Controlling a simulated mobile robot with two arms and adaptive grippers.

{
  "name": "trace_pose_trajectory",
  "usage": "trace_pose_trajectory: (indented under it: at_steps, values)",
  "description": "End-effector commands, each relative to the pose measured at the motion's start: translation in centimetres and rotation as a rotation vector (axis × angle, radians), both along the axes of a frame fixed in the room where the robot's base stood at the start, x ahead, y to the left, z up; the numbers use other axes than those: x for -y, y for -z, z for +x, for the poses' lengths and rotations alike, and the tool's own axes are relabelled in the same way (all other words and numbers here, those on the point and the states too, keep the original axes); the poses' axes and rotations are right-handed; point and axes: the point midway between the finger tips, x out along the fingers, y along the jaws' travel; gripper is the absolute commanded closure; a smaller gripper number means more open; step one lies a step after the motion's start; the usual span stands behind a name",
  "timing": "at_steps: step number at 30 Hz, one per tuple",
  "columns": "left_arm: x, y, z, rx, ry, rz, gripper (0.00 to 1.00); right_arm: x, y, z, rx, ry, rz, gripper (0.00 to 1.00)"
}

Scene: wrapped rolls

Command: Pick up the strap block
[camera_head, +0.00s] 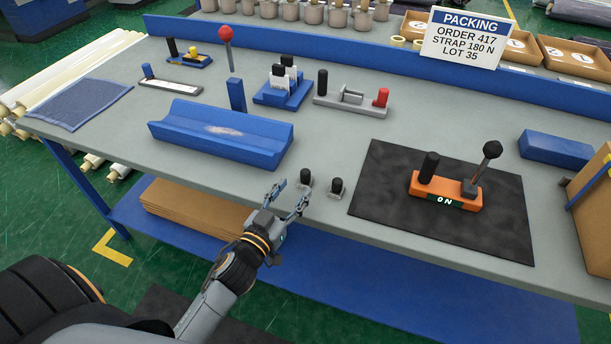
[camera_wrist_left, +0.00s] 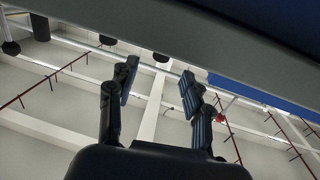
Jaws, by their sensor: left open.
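No piece is labelled as the strap block, and I cannot tell for sure which one it is. An orange block (camera_head: 445,193) with a black grip, a ball-topped lever and an "ON" label sits on the black mat (camera_head: 380,220). A grey block (camera_head: 340,103) with black and red knobs stands farther back. A plain blue block (camera_head: 556,148) lies at the right. My left gripper (camera_head: 290,194) is open and empty at the table's front edge, left of the mat; its spread fingers also show in the left wrist view (camera_wrist_left: 159,75).
Two small black-knobbed pieces (camera_head: 306,181) (camera_head: 336,188) stand just right of my left gripper. A blue cradle (camera_head: 220,135) lies behind it. A blue holder (camera_head: 283,90), a red-ball post (camera_head: 226,50) and a packing sign (camera_head: 468,38) are farther back. A cardboard box (camera_head: 594,220) is at the right.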

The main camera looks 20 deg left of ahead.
Motion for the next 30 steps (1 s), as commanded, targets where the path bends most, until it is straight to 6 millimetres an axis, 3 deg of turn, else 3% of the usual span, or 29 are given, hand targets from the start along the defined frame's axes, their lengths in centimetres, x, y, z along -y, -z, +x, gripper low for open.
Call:
trace_pose_trajectory:
  at_steps: [3, 8, 18, 26, 27, 30]
  values:
    - [0.1, -0.1, 1.6, 0.001, 0.0, 0.002, 0.5, 0.0, -0.3, 0.0, 0.0, 0.0, 0.0, 0.19]
    - [0.1, -0.1, 2.4, 0.0, 0.0, 0.002, 0.5, 0.0, -0.4, 0.0, 0.0, 0.0, 0.0, 0.19]
    - [0.1, -0.3, 6.9, -0.001, -0.001, 0.0, 0.5, 0.0, -1.3, 0.0, 0.0, 0.0, 0.0, 0.19]
    - [0.2, -0.1, 7.3, -0.002, 0.0, 0.0, 0.5, 0.0, -1.3, 0.0, 0.0, 0.0, 0.0, 0.19]
    - [0.2, -0.1, 7.3, -0.002, 0.0, 0.0, 0.52, 0.0, -1.3, 0.0, 0.0, 0.0, 0.0, 0.19]
    - [0.2, -0.2, 7.3, -0.002, 0.0, 0.0, 0.72, 0.0, -1.3, 0.0, 0.0, 0.0, 0.0, 0.19]
